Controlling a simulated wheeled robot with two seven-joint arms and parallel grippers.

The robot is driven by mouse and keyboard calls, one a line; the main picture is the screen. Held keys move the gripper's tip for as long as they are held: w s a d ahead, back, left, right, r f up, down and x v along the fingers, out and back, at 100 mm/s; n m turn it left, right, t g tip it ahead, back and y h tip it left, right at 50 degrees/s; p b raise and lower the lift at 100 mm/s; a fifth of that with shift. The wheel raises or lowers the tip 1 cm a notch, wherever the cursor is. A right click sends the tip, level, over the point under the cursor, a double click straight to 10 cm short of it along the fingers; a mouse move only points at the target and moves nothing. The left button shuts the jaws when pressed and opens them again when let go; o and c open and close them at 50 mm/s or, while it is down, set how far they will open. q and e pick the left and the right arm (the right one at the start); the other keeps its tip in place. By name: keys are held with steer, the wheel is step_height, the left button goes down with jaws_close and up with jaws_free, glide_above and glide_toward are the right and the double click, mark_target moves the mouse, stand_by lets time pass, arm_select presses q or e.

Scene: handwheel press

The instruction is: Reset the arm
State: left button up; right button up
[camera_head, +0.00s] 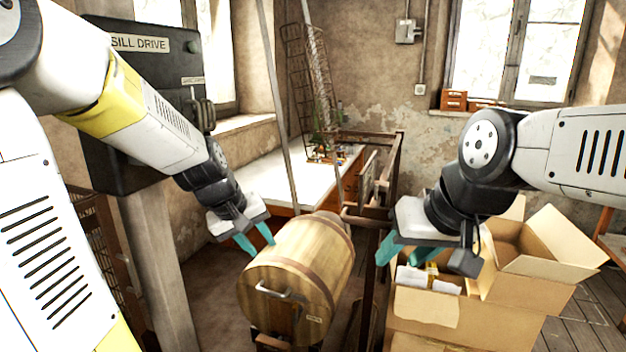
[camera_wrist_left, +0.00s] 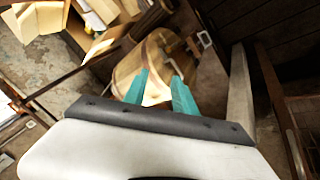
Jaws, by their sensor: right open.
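My left gripper (camera_head: 256,243) has teal fingers set apart, with nothing between them. In the head view it hangs by the upper left of a wooden barrel (camera_head: 305,265). In the left wrist view the gripper (camera_wrist_left: 158,82) is open, with the barrel (camera_wrist_left: 150,55) beyond its fingertips. My right gripper (camera_head: 383,258) is open and empty. It is in the air to the right of the barrel, by the cardboard boxes. A dark box marked "SILL DRIVE" (camera_head: 140,75) stands behind my left arm, which hides part of it. I cannot make out a handwheel clearly.
Open cardboard boxes (camera_head: 500,315) stand at the lower right, below my right arm. A white-topped bench (camera_head: 270,165) is by the back wall. A rusty metal frame (camera_head: 372,200) stands between barrel and boxes. A grey post (camera_head: 160,260) rises at the left.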

arm_select(q)
steer(key=s+a+r+m+t+y, duration=0.1)
steer(key=s+r+m, duration=0.3)
steer(key=s, duration=1.2)
step_height(320, 180, up, 4)
steer(key=shift+a, duration=0.65)
